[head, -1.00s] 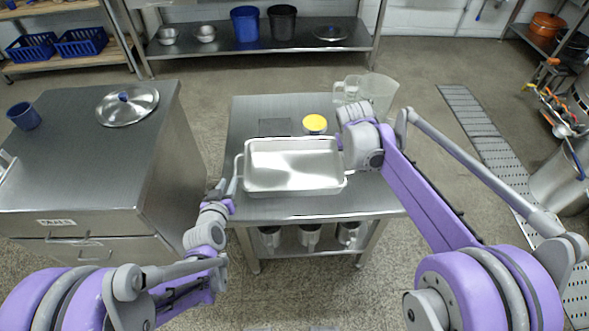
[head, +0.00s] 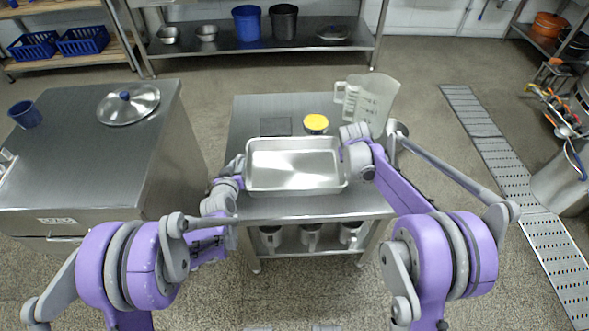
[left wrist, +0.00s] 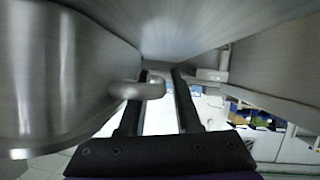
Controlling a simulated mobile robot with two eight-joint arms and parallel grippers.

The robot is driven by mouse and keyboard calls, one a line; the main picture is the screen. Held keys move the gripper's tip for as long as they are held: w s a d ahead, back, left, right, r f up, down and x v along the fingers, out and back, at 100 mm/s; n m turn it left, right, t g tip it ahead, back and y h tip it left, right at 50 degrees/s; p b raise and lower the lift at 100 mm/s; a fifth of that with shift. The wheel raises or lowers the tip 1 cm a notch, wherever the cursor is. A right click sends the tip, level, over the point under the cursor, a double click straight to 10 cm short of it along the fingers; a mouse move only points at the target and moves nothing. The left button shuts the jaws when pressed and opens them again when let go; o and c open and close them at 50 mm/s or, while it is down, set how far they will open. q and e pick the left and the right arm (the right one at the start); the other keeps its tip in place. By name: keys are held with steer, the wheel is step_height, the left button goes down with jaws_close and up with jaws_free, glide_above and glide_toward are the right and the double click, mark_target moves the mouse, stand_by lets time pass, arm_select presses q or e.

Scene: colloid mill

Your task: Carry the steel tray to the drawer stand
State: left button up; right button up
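The steel tray (head: 295,178), a shallow empty rectangular pan, sits on the steel table (head: 262,207). My left gripper (head: 240,166) is at the tray's left end; my wrist partly hides it. In the left wrist view the gripper (left wrist: 162,82) has its fingers apart, with the tray's handle (left wrist: 128,90) reaching between them. The tray's side (left wrist: 60,75) fills the left of that view. My right gripper (head: 347,158) is at the tray's right end, its fingers hidden by my wrist. The drawer stand (head: 85,165) is the steel cabinet at left.
A lidded pan or lid (head: 128,104) and a blue cup (head: 25,114) stand on the drawer stand; its front middle is clear. Behind the tray are a yellow-topped jar (head: 316,123), a dark square (head: 275,126) and a clear jug (head: 368,103). A floor gap separates stand and table.

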arm_select(q)
jaws_close()
arm_select(e)
jaws_close()
arm_select(q)
steer(key=shift+a, duration=0.1)
stand_by(1.1)
